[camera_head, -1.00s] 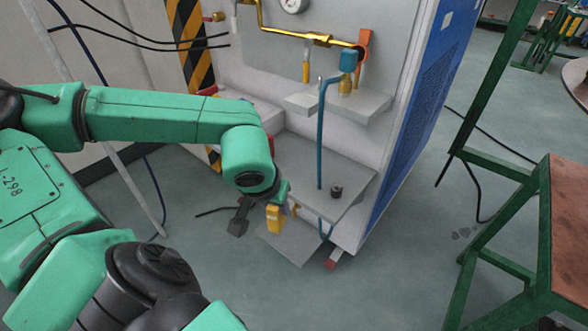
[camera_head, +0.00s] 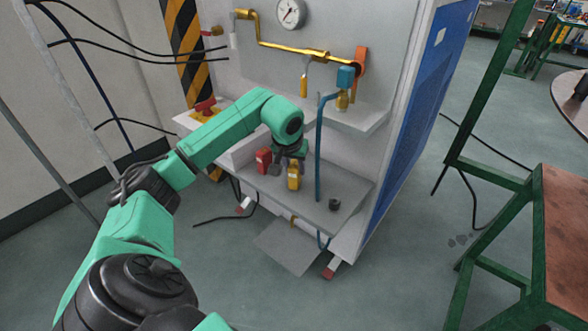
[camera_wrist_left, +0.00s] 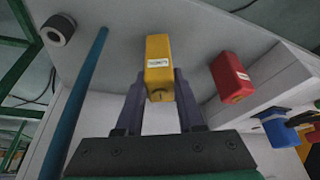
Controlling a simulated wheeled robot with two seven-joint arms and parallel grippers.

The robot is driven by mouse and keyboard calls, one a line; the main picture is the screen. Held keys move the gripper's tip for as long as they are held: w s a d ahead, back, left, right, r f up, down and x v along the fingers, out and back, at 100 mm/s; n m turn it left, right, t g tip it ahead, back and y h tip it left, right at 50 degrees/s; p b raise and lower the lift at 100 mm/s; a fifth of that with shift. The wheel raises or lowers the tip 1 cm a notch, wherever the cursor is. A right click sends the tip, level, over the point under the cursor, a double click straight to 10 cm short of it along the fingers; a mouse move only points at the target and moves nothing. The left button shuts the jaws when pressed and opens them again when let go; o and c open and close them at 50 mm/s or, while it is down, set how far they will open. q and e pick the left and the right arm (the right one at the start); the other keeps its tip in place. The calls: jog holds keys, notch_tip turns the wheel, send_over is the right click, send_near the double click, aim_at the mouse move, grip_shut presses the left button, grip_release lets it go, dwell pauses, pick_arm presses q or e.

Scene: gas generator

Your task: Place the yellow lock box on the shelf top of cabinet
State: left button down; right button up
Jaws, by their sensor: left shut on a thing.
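The yellow lock box (camera_head: 293,177) is in my left gripper (camera_head: 286,165), over the grey lower shelf (camera_head: 320,211) of the cabinet. In the left wrist view the yellow box (camera_wrist_left: 159,60), with a white label, sits between the two dark fingers of the left gripper (camera_wrist_left: 158,84), which are shut on it. I cannot tell whether its underside touches the shelf. A red lock box (camera_head: 263,161) stands just left of it; it also shows in the left wrist view (camera_wrist_left: 230,77), apart from the fingers. My right gripper is not in view.
A small upper ledge (camera_head: 355,118) with a blue and brass valve (camera_head: 345,84) juts out above. A green-framed table (camera_head: 560,235) stands right.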

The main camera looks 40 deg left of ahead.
pick_arm(q)
jog(key=shift+s+f, duration=0.15)
jog(key=shift+f, duration=0.6)
jog(key=shift+r, duration=0.1)
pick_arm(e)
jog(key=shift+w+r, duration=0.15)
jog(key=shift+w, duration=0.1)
pick_arm(q)
jog(key=c, duration=0.5)
grip_release()
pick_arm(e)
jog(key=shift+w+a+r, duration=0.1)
